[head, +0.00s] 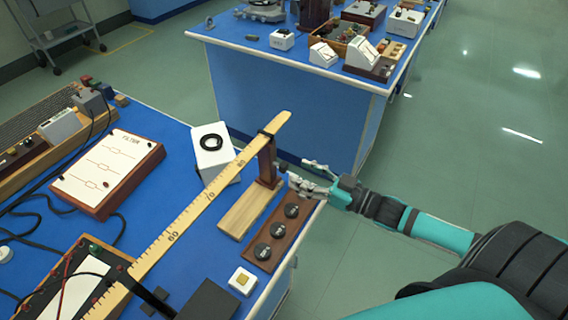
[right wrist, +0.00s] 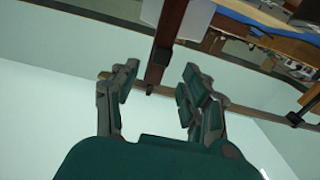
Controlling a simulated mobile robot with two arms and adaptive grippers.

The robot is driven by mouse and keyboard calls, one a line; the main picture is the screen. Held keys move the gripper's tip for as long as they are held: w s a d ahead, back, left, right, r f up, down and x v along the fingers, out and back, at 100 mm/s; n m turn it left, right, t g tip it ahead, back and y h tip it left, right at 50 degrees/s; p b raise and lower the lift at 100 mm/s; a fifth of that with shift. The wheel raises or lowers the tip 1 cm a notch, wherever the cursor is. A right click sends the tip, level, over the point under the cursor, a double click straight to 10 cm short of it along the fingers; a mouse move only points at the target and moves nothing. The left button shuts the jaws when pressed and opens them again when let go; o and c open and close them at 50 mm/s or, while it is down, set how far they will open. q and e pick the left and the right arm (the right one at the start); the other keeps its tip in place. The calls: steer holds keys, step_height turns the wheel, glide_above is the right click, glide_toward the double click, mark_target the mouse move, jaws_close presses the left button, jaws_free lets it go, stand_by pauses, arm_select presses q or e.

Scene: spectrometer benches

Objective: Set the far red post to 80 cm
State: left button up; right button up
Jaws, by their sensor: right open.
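The far red post (head: 266,163) stands upright on a light wooden base (head: 250,210) near the right edge of the blue bench. Its dark top clamp sits around the yellow ruler (head: 205,196), past the 80 mark toward the ruler's far end. My right gripper (head: 301,172) is open just right of the post, near a small dark knob on its side. In the right wrist view the dark red post (right wrist: 172,35) shows beyond and between the spread fingers (right wrist: 160,72); contact cannot be told. My left gripper is not in view.
A white box (head: 211,150) stands left of the post. A brown strip with several black knobs (head: 270,246) lies in front of the base. A filter box (head: 108,172) is at left. A second blue bench (head: 290,90) stands behind; floor at right is clear.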

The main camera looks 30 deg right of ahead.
mark_target(286, 166)
steer(key=x, duration=0.6)
jaws_close()
stand_by(0.3)
steer(key=shift+s+p, duration=0.1)
steer(key=shift+p, duration=0.2)
